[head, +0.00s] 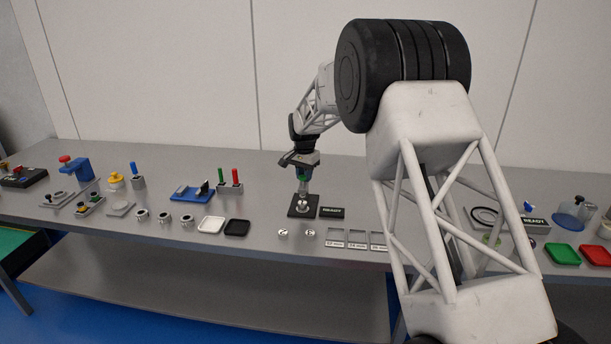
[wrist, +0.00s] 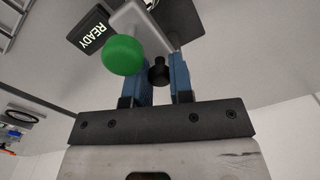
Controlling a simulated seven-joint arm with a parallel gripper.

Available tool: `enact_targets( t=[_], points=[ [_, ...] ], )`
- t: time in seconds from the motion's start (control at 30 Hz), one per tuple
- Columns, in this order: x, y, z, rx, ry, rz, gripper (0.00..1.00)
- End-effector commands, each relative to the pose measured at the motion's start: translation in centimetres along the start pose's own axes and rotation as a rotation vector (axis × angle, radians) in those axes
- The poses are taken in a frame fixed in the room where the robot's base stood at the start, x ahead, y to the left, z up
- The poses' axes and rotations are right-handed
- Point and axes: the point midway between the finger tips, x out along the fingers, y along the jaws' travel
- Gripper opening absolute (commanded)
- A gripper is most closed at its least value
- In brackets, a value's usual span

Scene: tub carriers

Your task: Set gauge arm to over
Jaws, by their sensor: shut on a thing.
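The gauge is on a black square base (head: 301,211) on the bench, with a pale upright body above it. A round green knob (wrist: 123,55) and a smaller black knob (wrist: 158,72) show on it in the wrist view. My gripper (head: 302,190) is low over the base, pointing down. In the wrist view, its blue fingers (wrist: 163,80) stand either side of the black knob and seem closed on it; the green knob covers part of the left finger. The arm's setting and any marks for it cannot be read.
A READY sign (head: 332,212) lies right beside the gauge base. Two small round parts (head: 283,233) and labelled slots (head: 335,238) lie in front. A red and a green lever (head: 236,178) stand to the left. My arm hides part of the bench right of the slots.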

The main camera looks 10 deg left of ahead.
Motion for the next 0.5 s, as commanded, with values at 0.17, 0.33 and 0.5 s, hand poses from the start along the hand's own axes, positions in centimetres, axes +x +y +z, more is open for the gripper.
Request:
enact_targets(
  t=[0.17, 0.33, 0.5],
  points=[
    [0.02, -0.04, 0.05, 0.012, -0.001, 0.000, 0.00],
    [0.01, -0.06, 0.06, 0.011, -0.001, 0.000, 0.00],
    [0.01, -0.08, 0.06, 0.010, 0.000, 0.000, 0.33]
  ],
)
